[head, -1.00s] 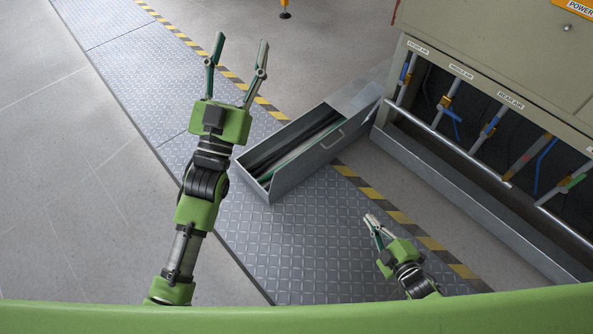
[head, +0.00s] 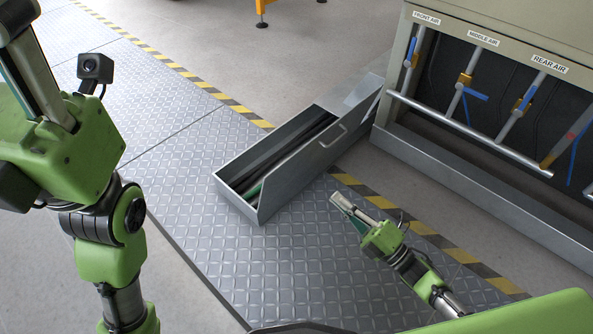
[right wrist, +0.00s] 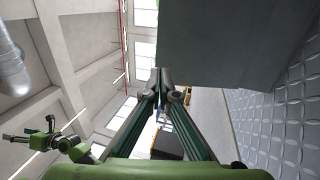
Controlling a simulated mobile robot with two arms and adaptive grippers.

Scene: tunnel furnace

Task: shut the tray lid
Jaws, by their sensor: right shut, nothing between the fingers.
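The tray (head: 240,205) is a long grey metal box on the floor plates, open at the top, with dark bars inside. A grey panel with a handle (head: 318,150), apparently the lid, stands up along its right side. My right gripper (head: 337,199) is shut and empty, just right of the tray and apart from it in the head view. In the right wrist view its closed fingertips (right wrist: 160,74) point toward a large dark grey surface (right wrist: 235,45), probably the panel. My left gripper (head: 32,75) is close to the head camera, cut off by the frame; its fingers are unclear.
A furnace cabinet (head: 520,25) with labelled air pipes (head: 470,85) stands at the right. A low metal ledge (head: 450,175) runs along its foot. A yellow-black stripe (head: 350,183) crosses the floor by the tray. The tread plates (head: 200,130) left of the tray are clear.

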